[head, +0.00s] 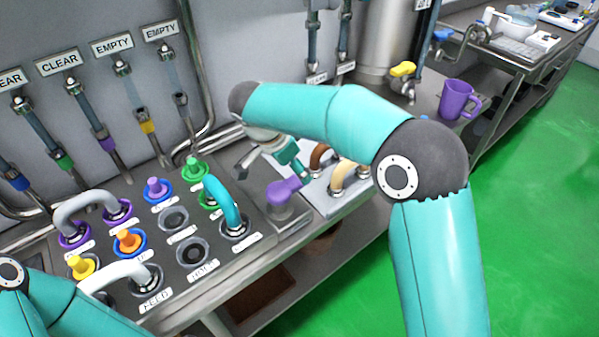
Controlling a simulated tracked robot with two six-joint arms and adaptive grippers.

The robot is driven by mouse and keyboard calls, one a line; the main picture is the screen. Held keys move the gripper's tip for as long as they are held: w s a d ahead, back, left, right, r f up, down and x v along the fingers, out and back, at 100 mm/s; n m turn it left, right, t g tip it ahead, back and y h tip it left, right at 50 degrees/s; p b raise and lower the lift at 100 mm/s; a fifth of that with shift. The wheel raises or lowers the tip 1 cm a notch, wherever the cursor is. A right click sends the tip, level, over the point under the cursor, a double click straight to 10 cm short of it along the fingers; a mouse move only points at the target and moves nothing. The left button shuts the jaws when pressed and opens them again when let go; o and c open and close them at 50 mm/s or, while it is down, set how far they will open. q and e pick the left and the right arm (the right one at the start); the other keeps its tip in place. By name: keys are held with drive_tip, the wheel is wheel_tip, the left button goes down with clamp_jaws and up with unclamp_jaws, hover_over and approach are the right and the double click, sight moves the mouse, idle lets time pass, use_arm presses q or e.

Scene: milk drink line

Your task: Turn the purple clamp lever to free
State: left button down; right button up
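The purple clamp lever (284,190) sits on a small grey block at the right end of the port panel, its handle pointing right and slightly up. My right gripper (272,170) hangs just above and behind the lever, below my bent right arm. Its fingers look spread apart with nothing between them, and it does not appear to touch the lever. The forearm hides part of the gripper. My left arm enters at the lower left corner, and its gripper is out of view.
The port panel (225,262) holds coloured plugs and grey, teal and white hoses (222,203). Brown (318,157) and cream hoops stand just right of the lever. A purple jug (457,100) stands on the back counter. Labelled pipes line the wall. Green floor is clear at right.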

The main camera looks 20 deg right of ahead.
drive_tip(key=shift+x, duration=1.95)
clamp_jaws()
